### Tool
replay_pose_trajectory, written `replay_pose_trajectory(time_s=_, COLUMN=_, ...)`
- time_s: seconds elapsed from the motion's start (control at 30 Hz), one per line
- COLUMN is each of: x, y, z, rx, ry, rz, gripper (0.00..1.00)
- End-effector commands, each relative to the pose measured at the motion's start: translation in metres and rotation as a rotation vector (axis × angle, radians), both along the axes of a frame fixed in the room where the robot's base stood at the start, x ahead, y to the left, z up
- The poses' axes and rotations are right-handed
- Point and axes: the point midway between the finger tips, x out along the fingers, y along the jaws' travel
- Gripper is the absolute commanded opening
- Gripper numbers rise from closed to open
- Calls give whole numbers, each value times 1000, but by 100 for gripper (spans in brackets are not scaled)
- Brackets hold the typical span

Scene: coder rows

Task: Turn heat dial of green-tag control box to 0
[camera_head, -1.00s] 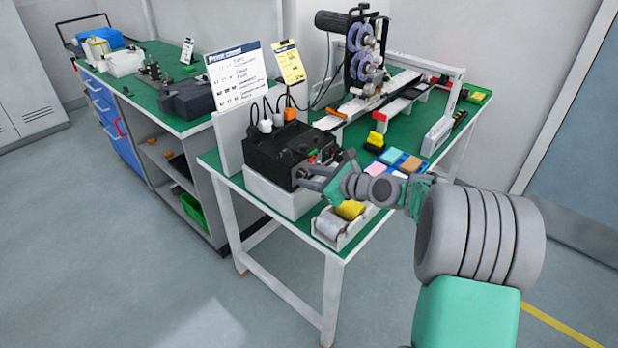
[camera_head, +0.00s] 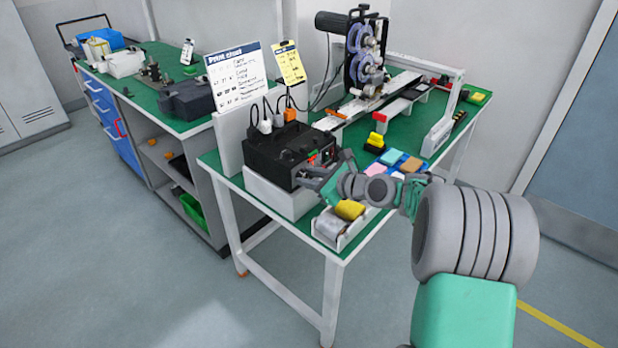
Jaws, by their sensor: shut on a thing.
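The black control box (camera_head: 275,152) sits on a white block at the near left corner of the green-topped table. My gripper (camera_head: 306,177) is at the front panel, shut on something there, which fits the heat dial. The dial itself is hidden behind the fingers, and its pointer and scale cannot be read.
A white tray with yellow and grey rolls (camera_head: 337,222) stands just below my gripper at the table edge. A reel machine (camera_head: 365,65) stands at the back. A sign (camera_head: 236,77) rises behind the box.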

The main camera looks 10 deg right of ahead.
Motion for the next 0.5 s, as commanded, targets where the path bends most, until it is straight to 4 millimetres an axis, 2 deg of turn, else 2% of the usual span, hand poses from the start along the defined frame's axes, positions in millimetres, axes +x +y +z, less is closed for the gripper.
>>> replay_pose_trajectory(time_s=0.27, x=-1, y=1, z=0, rx=-32, ry=-21, rz=1, gripper=0)
replay_pose_trajectory(time_s=0.5, x=-2, y=2, z=-1, rx=-136, ry=-97, rz=2, gripper=0)
